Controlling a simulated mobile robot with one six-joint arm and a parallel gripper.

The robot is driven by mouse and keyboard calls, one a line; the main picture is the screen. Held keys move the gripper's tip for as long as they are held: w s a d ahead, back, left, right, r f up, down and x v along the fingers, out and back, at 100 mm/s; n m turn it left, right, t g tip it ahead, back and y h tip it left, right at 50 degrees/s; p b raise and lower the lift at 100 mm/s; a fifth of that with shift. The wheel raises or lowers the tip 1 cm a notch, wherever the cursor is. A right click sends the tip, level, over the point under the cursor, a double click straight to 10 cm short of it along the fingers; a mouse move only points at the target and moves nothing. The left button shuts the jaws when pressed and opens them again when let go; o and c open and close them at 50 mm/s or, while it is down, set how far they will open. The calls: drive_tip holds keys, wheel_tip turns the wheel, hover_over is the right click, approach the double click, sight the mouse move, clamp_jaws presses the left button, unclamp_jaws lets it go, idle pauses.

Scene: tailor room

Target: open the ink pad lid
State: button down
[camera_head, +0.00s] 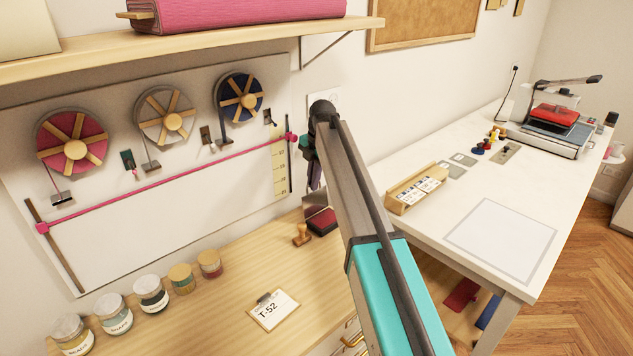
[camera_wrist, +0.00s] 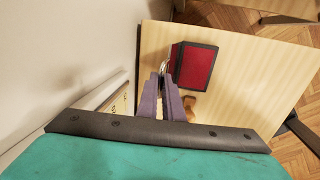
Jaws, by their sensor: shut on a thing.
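The ink pad (camera_head: 322,221) is a small dark-edged box with a dark red face, at the back right of the wooden worktop. It also shows in the wrist view (camera_wrist: 194,66), with its red face uncovered towards the camera. A thin lid (camera_head: 313,199) seems to stand up at its back edge, partly hidden by my arm. My gripper (camera_wrist: 165,82) has purple fingers closed at the left edge of the pad, on a thin shiny edge that looks like the lid. In the head view, my gripper (camera_head: 315,176) is largely behind my arm.
A wooden-handled stamp (camera_head: 302,236) stands just left of the pad. A T-52 card (camera_head: 273,310) and several jars (camera_head: 151,293) lie farther left. The wall panel (camera_head: 180,225) rises behind. A white table (camera_head: 430,235) is to the right.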

drive_tip(key=shift+w+d+f, duration=0.1)
drive_tip(key=shift+w+d, duration=0.1)
drive_tip(key=c, duration=1.9)
unclamp_jaws()
drive_tip(key=shift+w, duration=0.1)
drive_tip(key=shift+a, duration=0.1)
drive_tip(key=r+b, duration=0.1)
drive_tip(key=r, duration=0.3)
drive_tip(key=s+d+r, duration=0.1)
drive_tip(key=r, duration=0.4)
drive_tip(key=s+r+b, duration=0.1)
drive_tip(key=r, duration=0.3)
drive_tip(key=shift+d+r+b, duration=0.2)
drive_tip(key=shift+r+b, duration=0.1)
drive_tip(key=shift+r, duration=0.05)
